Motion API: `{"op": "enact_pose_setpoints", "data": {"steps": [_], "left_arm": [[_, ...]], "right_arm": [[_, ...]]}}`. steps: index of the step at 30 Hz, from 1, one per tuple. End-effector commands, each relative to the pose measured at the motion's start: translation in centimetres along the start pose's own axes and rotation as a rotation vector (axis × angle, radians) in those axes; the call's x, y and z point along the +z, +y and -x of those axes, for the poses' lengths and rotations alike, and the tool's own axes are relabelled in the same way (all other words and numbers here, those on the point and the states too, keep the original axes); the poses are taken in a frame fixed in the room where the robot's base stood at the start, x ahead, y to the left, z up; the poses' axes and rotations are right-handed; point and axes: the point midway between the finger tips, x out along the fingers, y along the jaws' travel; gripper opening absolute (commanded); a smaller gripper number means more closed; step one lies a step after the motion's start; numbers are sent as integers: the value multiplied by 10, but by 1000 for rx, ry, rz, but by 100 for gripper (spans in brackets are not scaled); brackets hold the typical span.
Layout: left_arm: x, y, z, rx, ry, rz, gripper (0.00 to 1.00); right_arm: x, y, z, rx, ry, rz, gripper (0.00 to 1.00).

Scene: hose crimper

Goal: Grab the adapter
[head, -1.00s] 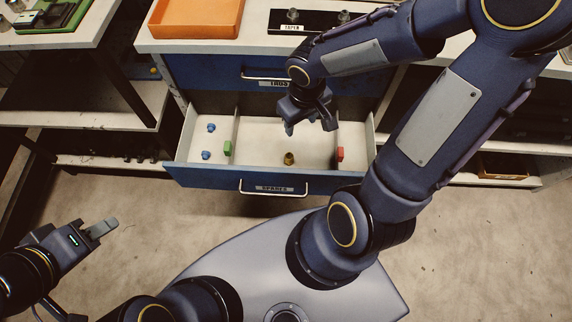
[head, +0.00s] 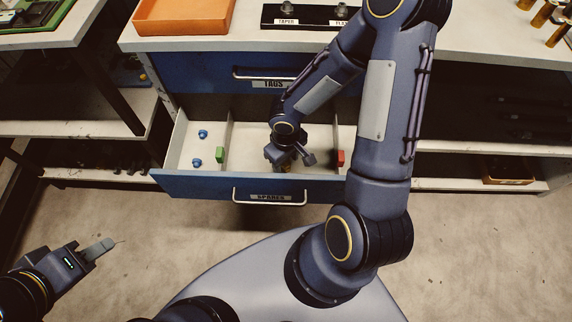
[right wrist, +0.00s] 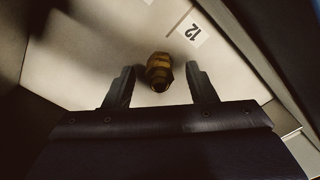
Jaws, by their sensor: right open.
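The brass adapter (right wrist: 159,72) stands on the light floor of the open drawer, between the two fingers of my right gripper in the right wrist view. My right gripper (right wrist: 162,84) is open, with a gap on each side of the adapter. In the head view my right gripper (head: 291,161) is down in the middle compartment of the drawer and hides most of the adapter (head: 286,168). My left gripper (head: 97,249) is at the lower left over the floor, away from the drawer; whether its fingers are apart is unclear.
The open drawer (head: 232,188) has dividers. Blue pieces (head: 197,162) lie in its left compartment, a green block (head: 220,154) by the left divider and a red block (head: 341,158) at right. An orange tray (head: 185,14) sits on the counter above.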

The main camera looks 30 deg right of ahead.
Motion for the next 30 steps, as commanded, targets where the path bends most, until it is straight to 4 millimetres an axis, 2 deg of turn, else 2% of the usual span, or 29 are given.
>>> {"op": "enact_pose_setpoints", "data": {"steps": [7,18,25,30], "left_arm": [[0,0,0,0,0,0,36],[0,0,0,0,0,0,36],[0,0,1,0,0,0,36],[-5,5,10,0,0,0,36]], "right_arm": [[0,0,-1,0,1,-1,50],[0,0,-1,0,1,-1,3],[0,0,2,1,1,-1,3],[-1,1,26,2,5,-2,3]]}}
